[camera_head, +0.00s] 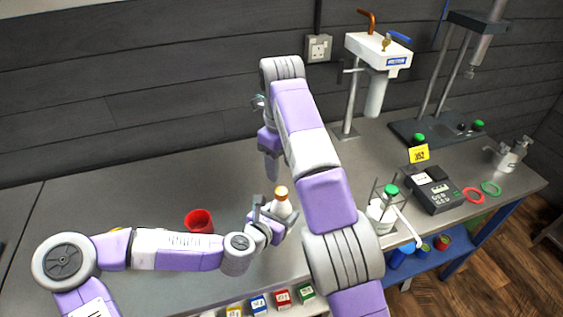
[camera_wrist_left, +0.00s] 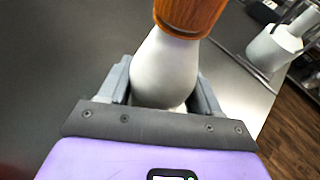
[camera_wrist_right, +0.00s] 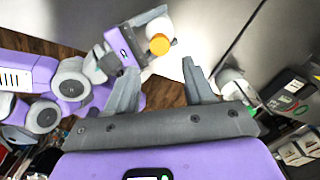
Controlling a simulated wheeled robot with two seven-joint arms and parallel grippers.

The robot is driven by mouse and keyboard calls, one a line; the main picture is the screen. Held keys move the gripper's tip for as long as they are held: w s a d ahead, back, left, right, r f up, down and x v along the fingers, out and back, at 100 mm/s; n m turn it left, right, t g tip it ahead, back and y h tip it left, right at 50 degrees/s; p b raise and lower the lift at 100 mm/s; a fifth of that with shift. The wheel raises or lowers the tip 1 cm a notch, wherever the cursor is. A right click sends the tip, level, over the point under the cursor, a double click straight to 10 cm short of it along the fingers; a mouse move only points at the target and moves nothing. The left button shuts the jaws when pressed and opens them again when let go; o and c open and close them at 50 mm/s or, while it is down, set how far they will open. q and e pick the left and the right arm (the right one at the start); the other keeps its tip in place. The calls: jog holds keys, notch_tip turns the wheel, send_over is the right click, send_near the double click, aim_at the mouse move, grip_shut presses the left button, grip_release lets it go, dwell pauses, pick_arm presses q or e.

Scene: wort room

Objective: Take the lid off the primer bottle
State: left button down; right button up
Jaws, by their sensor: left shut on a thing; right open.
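The primer bottle (camera_head: 283,209) is white with an orange lid (camera_head: 281,191). It stands upright or nearly so above the worktop, the lid on it. My left gripper (camera_head: 271,213) is shut on the bottle's body. In the left wrist view the white bottle (camera_wrist_left: 163,70) is between the fingers, and the brown-orange lid (camera_wrist_left: 190,12) is above them, cut off by the frame. My right gripper (camera_head: 271,168) is open and empty, higher and behind the bottle. In the right wrist view the orange lid (camera_wrist_right: 159,45) shows beyond the open fingers (camera_wrist_right: 160,82), apart from them.
A red cup (camera_head: 199,221) stands left of the bottle. A tap stand (camera_head: 347,131) is at the back. The left worktop is mostly clear.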

aim_at(281, 191)
jog(key=shift+m, duration=0.8)
jog(key=shift+f, duration=3.95)
